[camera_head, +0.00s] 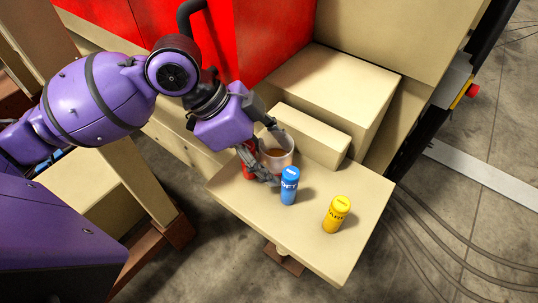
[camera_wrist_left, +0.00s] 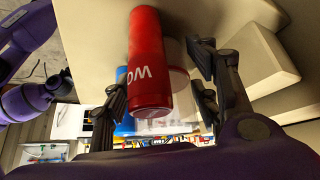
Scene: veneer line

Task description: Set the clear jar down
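The clear jar (camera_head: 279,158) with brown contents is upright at the small table, close to the cream boxes. It shows partly in the left wrist view (camera_wrist_left: 179,82), behind a red can (camera_wrist_left: 149,62). My left gripper (camera_head: 269,152) has its fingers spread on either side of the jar. In the left wrist view (camera_wrist_left: 157,103) a gap shows between the left finger and the jar, so it does not look clamped. The red can (camera_head: 248,163) stands close beside the jar, partly hidden by the gripper. My right gripper is not in view.
A blue can (camera_head: 290,187) stands just in front of the jar and gripper. A yellow can (camera_head: 336,214) stands further right on the table (camera_head: 310,250). A long cream box (camera_head: 310,137) and a larger box (camera_head: 340,85) block the back.

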